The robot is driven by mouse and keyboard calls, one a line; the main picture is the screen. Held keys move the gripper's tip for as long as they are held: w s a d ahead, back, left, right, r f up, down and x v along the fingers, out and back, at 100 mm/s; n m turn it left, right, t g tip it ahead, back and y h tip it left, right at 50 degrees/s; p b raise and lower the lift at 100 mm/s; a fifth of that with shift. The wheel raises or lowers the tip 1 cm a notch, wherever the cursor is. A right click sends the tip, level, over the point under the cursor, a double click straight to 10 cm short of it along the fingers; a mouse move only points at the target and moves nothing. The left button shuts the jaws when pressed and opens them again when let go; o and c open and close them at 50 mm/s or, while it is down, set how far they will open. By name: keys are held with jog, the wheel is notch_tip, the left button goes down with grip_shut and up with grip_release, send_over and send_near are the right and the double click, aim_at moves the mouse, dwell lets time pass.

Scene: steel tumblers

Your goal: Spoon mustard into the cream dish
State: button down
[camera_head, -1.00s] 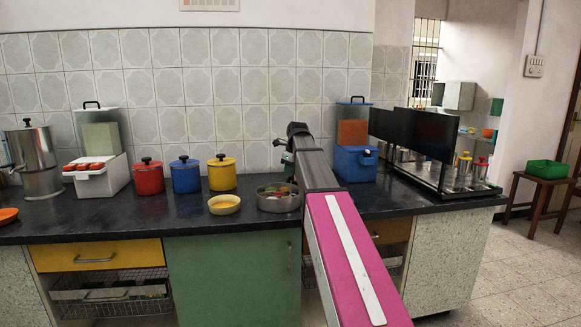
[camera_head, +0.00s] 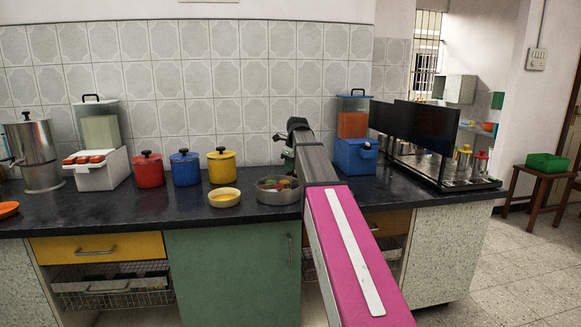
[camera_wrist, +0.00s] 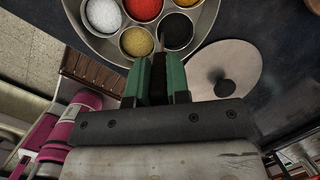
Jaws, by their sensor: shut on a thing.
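The cream dish (camera_head: 224,197) stands on the dark counter, with something yellow inside. To its right is a round steel spice tin (camera_head: 277,190); in the wrist view the tin (camera_wrist: 92,38) holds small cups of white, red, yellow and black contents. The black cup (camera_wrist: 177,31), which looks like mustard seeds, is just beyond my fingertips. My gripper (camera_wrist: 158,64) has green fingers, shut on a thin handle, apparently the spoon (camera_wrist: 162,42), beside the black cup. The spoon's bowl is not clear. In the head view my gripper (camera_head: 284,148) is above the tin, partly hidden by my arm.
A round steel lid (camera_wrist: 228,78) lies right of the tin. Red (camera_head: 149,172), blue (camera_head: 185,170) and yellow (camera_head: 221,168) pots stand behind the dish. A blue box (camera_head: 355,157) and a black-panelled rack (camera_head: 425,135) are further right. The counter's front strip is mostly clear.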

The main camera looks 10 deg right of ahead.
jog(key=shift+r, duration=0.15)
jog(key=shift+w+a+v, duration=0.1)
jog(key=shift+v, duration=0.95)
jog(key=shift+w+a+v, duration=0.1)
jog(key=shift+v, duration=0.95)
jog(key=shift+w+a+v, duration=0.1)
jog(key=shift+a+v, duration=0.05)
jog(key=shift+v, duration=0.9)
jog(key=shift+r, duration=0.1)
jog(key=shift+r, duration=2.5)
